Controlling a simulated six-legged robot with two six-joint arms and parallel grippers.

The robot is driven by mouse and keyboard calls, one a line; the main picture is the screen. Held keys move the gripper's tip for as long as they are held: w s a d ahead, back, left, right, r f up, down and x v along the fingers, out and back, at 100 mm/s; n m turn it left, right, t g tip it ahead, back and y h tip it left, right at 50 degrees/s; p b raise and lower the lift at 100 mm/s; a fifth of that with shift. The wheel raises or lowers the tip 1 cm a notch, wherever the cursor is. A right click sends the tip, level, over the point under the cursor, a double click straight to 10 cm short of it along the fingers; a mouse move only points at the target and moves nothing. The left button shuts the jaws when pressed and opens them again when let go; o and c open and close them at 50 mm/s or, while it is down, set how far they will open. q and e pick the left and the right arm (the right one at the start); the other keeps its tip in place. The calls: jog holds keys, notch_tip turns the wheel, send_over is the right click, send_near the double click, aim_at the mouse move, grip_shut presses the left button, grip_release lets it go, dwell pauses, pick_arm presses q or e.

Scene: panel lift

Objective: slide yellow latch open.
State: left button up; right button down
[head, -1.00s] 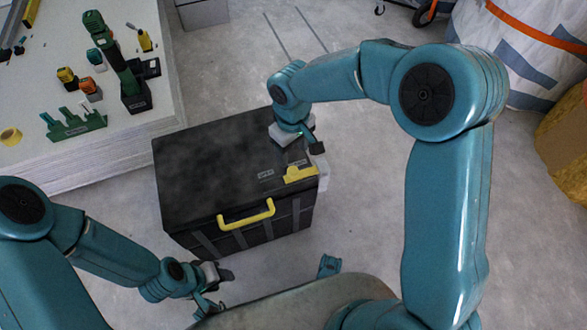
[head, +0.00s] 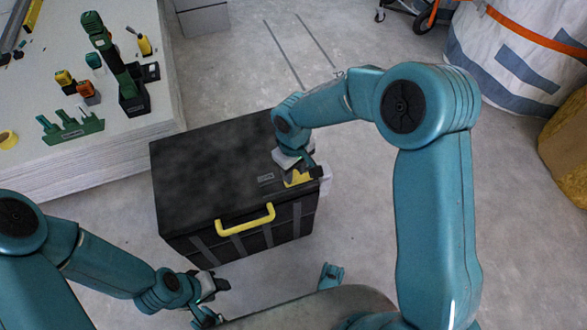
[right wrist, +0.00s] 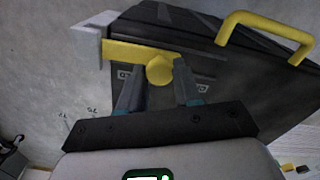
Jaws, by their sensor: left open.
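The yellow latch (head: 298,178) lies on the top front right corner of a black case (head: 205,185), partly covered by my right gripper in the head view. In the right wrist view the latch is a flat yellow bar (right wrist: 125,52) with a round knob (right wrist: 160,69); the bar's end meets a pale block (right wrist: 90,40). My right gripper (head: 305,172) is at the latch. Its fingers (right wrist: 158,80) stand apart, one on each side of the knob, with small gaps visible. My left gripper (head: 216,300) is open and empty, low in front of the case.
A yellow handle (head: 245,219) is on the case's front. At the left, a white table (head: 90,160) holds several tools and a green rack (head: 72,128). A large white bag (head: 510,60) stands at the back right. The floor right of the case looks clear.

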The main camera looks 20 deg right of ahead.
aim_at(283, 186)
jog(key=shift+a, duration=1.55)
jog(key=c, duration=0.8)
grip_release()
jog(key=shift+r, duration=0.45)
notch_tip(283, 186, up, 15)
jog(key=p, duration=0.6)
jog(key=shift+r, duration=0.2)
